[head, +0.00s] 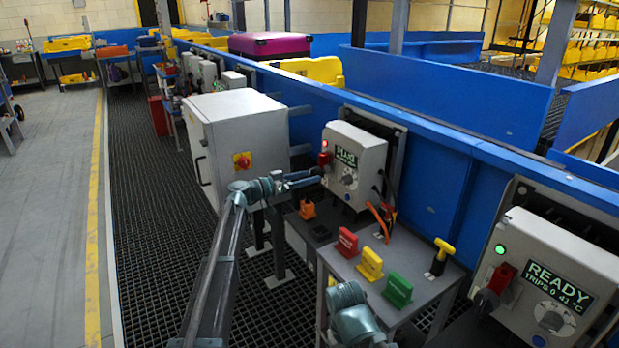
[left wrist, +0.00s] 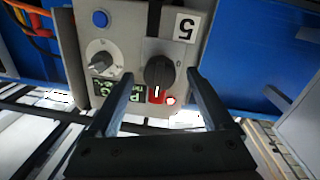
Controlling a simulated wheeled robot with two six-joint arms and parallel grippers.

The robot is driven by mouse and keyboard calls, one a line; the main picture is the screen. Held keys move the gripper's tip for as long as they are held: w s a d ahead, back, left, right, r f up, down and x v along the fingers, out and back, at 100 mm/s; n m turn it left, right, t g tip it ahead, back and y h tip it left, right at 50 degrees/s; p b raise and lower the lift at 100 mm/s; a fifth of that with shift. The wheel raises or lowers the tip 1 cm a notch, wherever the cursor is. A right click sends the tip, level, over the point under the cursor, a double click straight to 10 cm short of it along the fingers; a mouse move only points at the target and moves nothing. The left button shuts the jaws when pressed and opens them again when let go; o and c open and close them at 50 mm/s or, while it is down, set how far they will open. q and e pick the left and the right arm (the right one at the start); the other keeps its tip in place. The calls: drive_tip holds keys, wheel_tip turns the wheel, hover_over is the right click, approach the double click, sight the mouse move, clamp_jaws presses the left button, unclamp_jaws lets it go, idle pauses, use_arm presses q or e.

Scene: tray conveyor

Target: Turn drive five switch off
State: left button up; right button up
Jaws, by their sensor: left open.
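The drive box (head: 356,158) is grey, with a lit red lamp (head: 324,144) and a green-lettered display (head: 346,157). In the left wrist view a plate marked 5 (left wrist: 186,27) is on the box. Its black rotary switch (left wrist: 159,72) has a red part (left wrist: 157,96) below, and its white mark points down in the picture. My left gripper (head: 312,181) is close in front of the box. In the left wrist view its open fingers (left wrist: 160,78) stand on either side of the switch; contact cannot be told. My right gripper is not visible.
A grey dial (left wrist: 101,62) and blue button (left wrist: 100,19) sit beside the switch. A small table (head: 350,262) holds red, yellow and green tags (head: 398,290). A READY box (head: 545,285) is at right. A large grey cabinet (head: 240,140) stands left.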

use_arm(q)
drive_tip(key=shift+w+d, duration=0.3)
drive_tip(key=shift+d, duration=0.2)
